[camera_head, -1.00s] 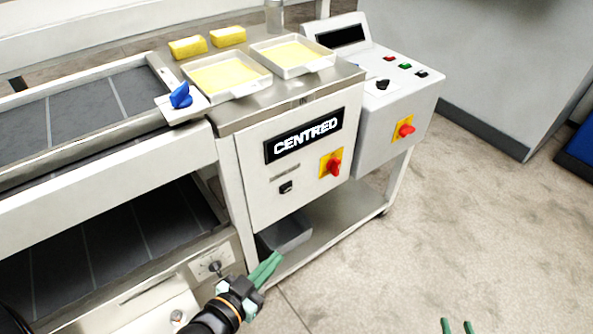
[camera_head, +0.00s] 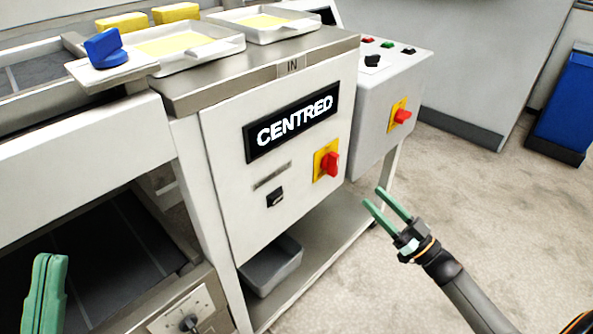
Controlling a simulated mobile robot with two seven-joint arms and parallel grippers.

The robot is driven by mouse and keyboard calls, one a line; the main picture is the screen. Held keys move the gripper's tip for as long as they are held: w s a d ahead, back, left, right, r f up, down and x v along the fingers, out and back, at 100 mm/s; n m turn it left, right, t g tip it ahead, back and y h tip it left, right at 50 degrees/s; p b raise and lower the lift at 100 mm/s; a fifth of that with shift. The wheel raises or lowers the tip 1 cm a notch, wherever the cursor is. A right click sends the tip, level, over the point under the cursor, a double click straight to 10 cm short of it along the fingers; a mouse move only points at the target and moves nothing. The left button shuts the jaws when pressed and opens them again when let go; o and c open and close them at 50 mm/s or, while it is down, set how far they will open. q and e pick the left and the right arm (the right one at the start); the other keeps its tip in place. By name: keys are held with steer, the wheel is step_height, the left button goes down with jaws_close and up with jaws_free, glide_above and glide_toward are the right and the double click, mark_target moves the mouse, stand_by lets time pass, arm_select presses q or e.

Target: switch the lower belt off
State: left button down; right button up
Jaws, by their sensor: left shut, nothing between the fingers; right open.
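The lower belt (camera_head: 95,255) is a dark, lined surface at the lower left, under the white machine frame. A plate with a small black knob (camera_head: 187,322) sits at its right end, cut by the bottom edge. Above it, the white cabinet carries a display reading CENTRED (camera_head: 292,123), a small black switch (camera_head: 275,197) and a red rotary switch on a yellow plate (camera_head: 327,165). My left gripper (camera_head: 47,262) has its green fingers together at the lower left, left of the knob and apart from it. My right gripper (camera_head: 385,199) is open and empty, right of the cabinet.
A second control box (camera_head: 385,110) with another red switch (camera_head: 400,115) stands behind right. A blue knob (camera_head: 106,48) and trays with yellow slabs (camera_head: 190,45) are on top. A grey bin (camera_head: 270,266) sits on the low shelf.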

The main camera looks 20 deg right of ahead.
mark_target(337, 162)
steer(key=b+x, duration=0.2)
steer(key=x, duration=1.1)
steer(key=shift+s+a, duration=0.1)
steer(key=shift+c, duration=0.3)
steer(key=shift+s+f, duration=0.1)
steer(key=c, duration=0.7)
jaws_close()
